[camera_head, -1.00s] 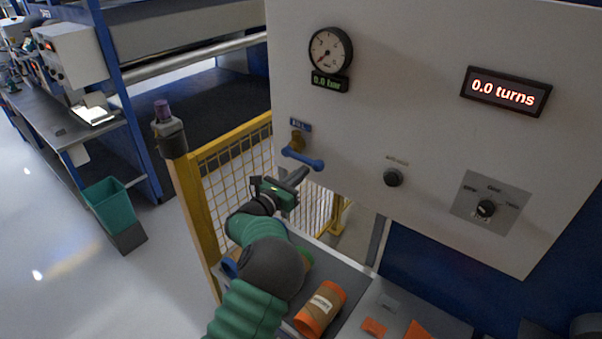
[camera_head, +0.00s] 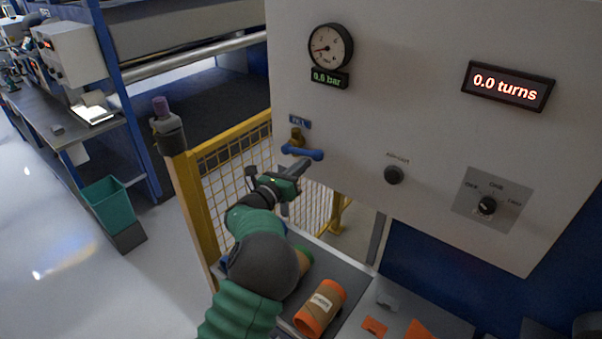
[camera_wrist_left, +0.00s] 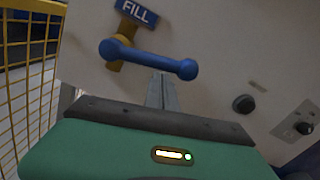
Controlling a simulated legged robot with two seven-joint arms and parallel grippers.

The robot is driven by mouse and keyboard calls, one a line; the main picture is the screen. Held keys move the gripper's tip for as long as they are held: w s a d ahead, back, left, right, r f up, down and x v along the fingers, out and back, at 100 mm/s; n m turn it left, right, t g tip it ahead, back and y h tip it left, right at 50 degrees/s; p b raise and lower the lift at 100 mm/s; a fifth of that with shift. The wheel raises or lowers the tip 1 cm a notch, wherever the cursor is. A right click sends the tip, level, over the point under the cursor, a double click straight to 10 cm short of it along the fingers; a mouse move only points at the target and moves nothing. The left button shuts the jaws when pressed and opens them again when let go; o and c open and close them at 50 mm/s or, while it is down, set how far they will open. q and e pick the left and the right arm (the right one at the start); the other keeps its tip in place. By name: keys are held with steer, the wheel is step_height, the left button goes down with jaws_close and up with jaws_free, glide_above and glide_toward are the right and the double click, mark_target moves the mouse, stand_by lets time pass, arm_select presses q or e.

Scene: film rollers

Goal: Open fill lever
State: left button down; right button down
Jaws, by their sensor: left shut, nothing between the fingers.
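The blue fill lever (camera_head: 303,153) sits on a brass valve on the grey panel, below a blue FILL label (camera_head: 299,121). In the head view it lies nearly level. In the left wrist view the lever (camera_wrist_left: 150,58) slopes slightly down to the right. My left gripper (camera_head: 303,165) is shut and empty, its fingertips just below the lever's right part. In the wrist view the fingers (camera_wrist_left: 162,88) point up at the lever's underside; I cannot tell whether they touch it. My right gripper is out of view.
A yellow mesh fence (camera_head: 235,165) stands left of the panel. A black knob (camera_head: 394,175) and a selector switch (camera_head: 487,205) are to the right. An orange-ended brown roller (camera_head: 320,308) lies on the grey tray below. A display reads 0.0 turns (camera_head: 508,86).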

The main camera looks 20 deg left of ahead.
arm_select(q)
step_height(320, 180, up, 3)
steer(key=n, duration=0.3)
steer(key=shift+a+f+n+b, duration=0.15)
steer(key=shift+n+b, duration=0.2)
steer(key=shift+n, duration=0.05)
steer(key=w+a+r+n+p, duration=0.1)
steer(key=a+r+n, duration=0.4)
steer(key=n, duration=0.5)
steer(key=shift+w+a+r+n+y, duration=0.15)
steer(key=shift+w+r+n+y, duration=0.15)
steer(key=shift+w+y, duration=0.15)
steer(key=shift+r, duration=0.1)
